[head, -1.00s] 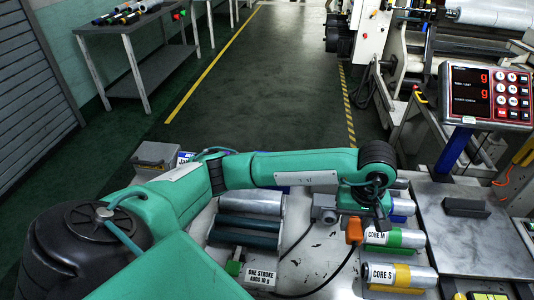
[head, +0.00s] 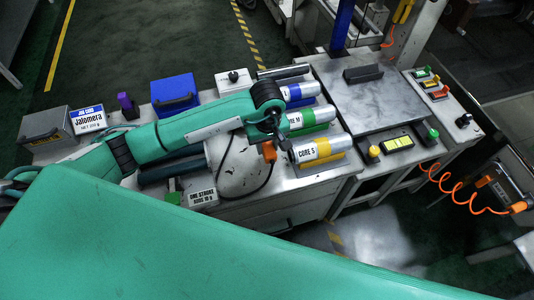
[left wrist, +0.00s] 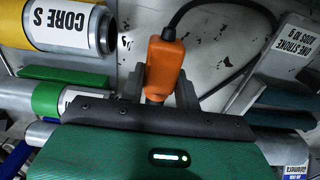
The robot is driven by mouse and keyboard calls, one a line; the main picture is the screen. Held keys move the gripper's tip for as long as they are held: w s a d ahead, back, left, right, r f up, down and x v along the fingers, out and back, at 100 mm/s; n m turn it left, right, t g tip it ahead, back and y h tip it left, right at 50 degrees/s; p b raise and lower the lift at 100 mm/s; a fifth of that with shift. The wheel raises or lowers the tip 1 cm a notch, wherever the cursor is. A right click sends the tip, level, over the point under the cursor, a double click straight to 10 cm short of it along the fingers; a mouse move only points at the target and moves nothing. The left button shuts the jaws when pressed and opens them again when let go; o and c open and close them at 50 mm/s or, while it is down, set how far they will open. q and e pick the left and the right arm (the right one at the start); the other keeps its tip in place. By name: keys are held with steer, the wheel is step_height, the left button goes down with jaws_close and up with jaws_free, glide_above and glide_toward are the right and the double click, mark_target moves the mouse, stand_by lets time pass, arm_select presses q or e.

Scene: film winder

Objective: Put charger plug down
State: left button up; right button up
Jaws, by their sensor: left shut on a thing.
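The orange charger plug (head: 269,152) hangs at my left gripper (head: 274,136), over the worn pale bench top (head: 240,165). In the left wrist view, the plug (left wrist: 165,62) sits between the two grey fingers of my left gripper (left wrist: 160,84), which are shut on it. Its black cable (left wrist: 225,10) arcs away over the bench; the cable (head: 268,178) also loops there in the head view. I cannot tell whether the plug touches the bench. My right gripper is not in view.
Cores labelled CORE S (head: 318,150) and CORE M (head: 310,118) lie right beside the gripper. A ONE STROKE label block (head: 202,198) stands front left. A blue box (head: 175,95) is behind. A scale plate (head: 365,100) is to the right. Bare bench lies left of the plug.

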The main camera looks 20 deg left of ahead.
arm_select(q)
step_height(320, 180, down, 6)
steer(key=shift+r, duration=0.15)
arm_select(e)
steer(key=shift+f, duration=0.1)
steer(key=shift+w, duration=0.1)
arm_select(q)
steer(key=shift+f, duration=0.2)
steer(key=o, duration=1.1)
steer(key=shift+c, duration=0.2)
steer(key=shift+r, duration=0.2)
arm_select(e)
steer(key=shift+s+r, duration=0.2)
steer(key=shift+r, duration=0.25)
